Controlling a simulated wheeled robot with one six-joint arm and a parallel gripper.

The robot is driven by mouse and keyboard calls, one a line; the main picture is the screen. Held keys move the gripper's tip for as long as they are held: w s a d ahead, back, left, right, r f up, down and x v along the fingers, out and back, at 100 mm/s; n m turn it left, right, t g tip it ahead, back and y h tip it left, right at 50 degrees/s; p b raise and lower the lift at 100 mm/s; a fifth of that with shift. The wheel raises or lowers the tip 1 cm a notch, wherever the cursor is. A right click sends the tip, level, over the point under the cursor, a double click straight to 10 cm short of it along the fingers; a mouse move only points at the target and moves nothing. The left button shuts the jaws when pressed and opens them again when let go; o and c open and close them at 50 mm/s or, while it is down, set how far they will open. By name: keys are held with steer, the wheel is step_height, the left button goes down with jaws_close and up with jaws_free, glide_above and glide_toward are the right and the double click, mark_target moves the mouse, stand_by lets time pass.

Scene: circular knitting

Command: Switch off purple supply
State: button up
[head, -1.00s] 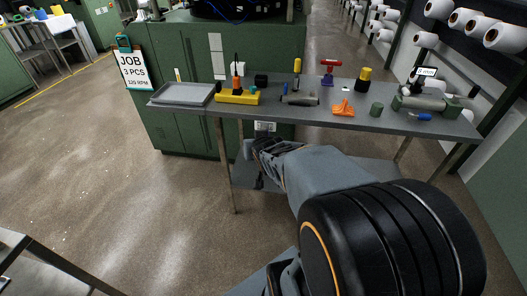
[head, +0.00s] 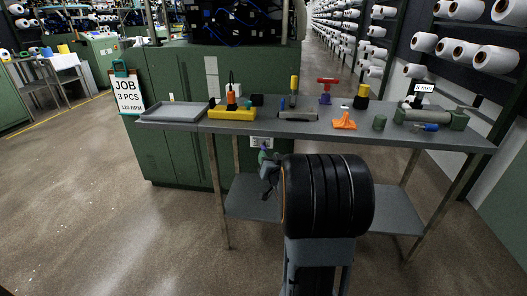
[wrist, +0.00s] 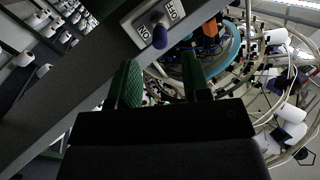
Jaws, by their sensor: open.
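The purple supply switch is a purple knob (wrist: 159,36) on a light plate marked ON and OFF (wrist: 147,32) in the wrist view. I cannot tell which side it is set to. In the head view the plate (head: 262,142) shows just under the workbench's front edge, with a bit of purple below it. My gripper (wrist: 163,80) is open and empty, its two green-tinted fingers apart. The knob lies beyond the fingertips, roughly between them, apart from them as far as I can see. In the head view my gripper (head: 267,166) is below the plate, partly hidden by my arm.
The grey workbench (head: 345,134) carries a tray (head: 172,112), a yellow block (head: 232,113), an orange piece (head: 344,121) and several tools. A lower shelf (head: 398,210) sits under it. Green cabinets stand behind. Open floor lies at left.

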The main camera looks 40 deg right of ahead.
mark_target(264, 147)
steer(key=x, duration=0.6)
steer(key=shift+w+d+b, duration=0.15)
steer(key=shift+w+b, duration=0.15)
steer(key=shift+c, duration=0.2)
jaws_close()
